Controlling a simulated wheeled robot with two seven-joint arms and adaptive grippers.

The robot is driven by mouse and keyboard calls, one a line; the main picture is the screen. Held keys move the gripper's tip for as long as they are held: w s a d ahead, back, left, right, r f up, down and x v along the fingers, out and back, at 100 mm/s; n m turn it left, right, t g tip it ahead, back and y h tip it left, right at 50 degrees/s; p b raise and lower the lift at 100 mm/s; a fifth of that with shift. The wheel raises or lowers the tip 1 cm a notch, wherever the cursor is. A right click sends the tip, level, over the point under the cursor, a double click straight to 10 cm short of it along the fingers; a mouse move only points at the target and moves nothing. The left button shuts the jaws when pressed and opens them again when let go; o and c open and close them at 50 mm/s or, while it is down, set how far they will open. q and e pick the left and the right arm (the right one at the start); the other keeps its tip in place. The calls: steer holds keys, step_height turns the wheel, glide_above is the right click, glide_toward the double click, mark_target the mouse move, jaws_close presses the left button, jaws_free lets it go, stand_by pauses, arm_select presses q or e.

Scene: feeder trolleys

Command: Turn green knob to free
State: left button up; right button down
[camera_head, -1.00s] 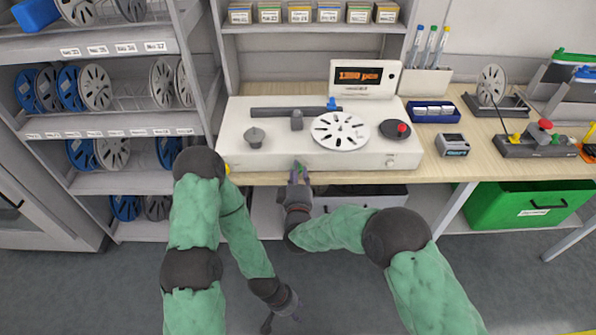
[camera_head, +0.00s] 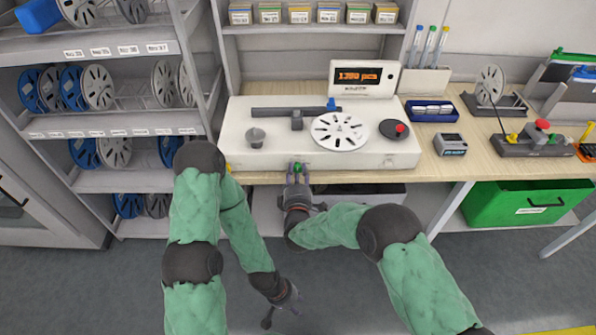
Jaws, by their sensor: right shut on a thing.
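The small green knob (camera_head: 298,168) is on the front face of the white counting machine (camera_head: 250,116), near the bench's front edge. My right gripper (camera_head: 298,173) is at the knob from the front, its fingers on either side and closed on it. The knob's exact angle and any markings near it are too small to read. My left gripper (camera_head: 284,300) hangs low over the floor, well away from the machine. Its fingers are too small to tell open from shut.
The machine carries a white reel (camera_head: 339,131), a black disc with a red knob (camera_head: 394,129) and a display (camera_head: 364,77). A blue tray (camera_head: 434,110) and a small grey device (camera_head: 450,145) stand to the right. A green bin (camera_head: 522,207) is under the bench.

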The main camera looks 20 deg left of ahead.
steer(key=shift+a+r+n, duration=0.25)
steer(key=shift+n, duration=0.15)
steer(key=c, duration=1.1)
jaws_free()
steer(key=shift+o, duration=1)
steer(key=shift+a+f, duration=0.15)
steer(key=shift+d, duration=0.2)
steer(key=shift+s, duration=0.1)
steer(key=shift+s+d+f, duration=0.1)
steer(key=shift+s, duration=0.25)
steer(key=v, duration=1.1)
